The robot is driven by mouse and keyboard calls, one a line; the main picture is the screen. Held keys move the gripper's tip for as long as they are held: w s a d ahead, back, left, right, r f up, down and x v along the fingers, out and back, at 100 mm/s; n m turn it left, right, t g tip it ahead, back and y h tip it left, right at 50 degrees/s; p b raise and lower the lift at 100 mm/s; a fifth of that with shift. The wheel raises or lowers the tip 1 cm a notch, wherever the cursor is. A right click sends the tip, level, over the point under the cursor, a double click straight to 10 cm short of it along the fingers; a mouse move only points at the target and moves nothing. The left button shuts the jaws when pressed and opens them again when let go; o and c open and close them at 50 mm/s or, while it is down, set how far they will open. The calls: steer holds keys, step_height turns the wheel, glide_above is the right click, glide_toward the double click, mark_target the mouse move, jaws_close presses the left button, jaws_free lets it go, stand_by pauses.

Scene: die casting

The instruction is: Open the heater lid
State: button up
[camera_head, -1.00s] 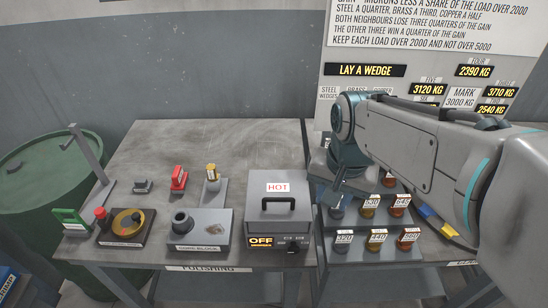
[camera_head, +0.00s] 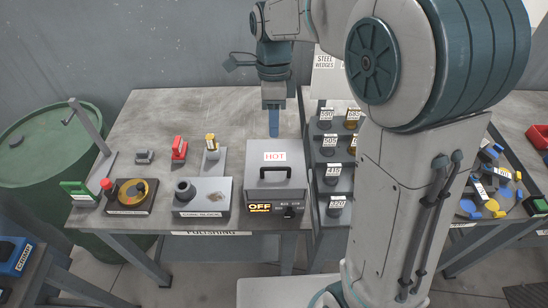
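The heater (camera_head: 276,194) is a grey box on the right end of the polishing table. Its lid (camera_head: 297,159) is down, with a dark handle (camera_head: 276,172) and a white HOT label. Its front display reads OFF, with a black knob at the right. My gripper (camera_head: 274,134) points down just behind the heater, above or near the table top. It is apart from the handle in the picture. The finger shows as a narrow blue-grey strip, and I cannot tell whether the gripper is open or shut.
The core block (camera_head: 203,197) stands left of the heater, with a round brown-and-yellow device (camera_head: 132,192) beyond it. A stepped rack of labelled pots (camera_head: 333,175) stands close at the right. The table's back left (camera_head: 165,115) is clear. A green drum (camera_head: 42,150) stands left.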

glide_above(274, 161)
steer(key=s, duration=0.5)
step_height(274, 161, down, 12)
steer(key=shift+a+r+p, duration=0.1)
steer(key=shift+r+p, duration=0.1)
steer(key=shift+p, duration=0.2)
jaws_close()
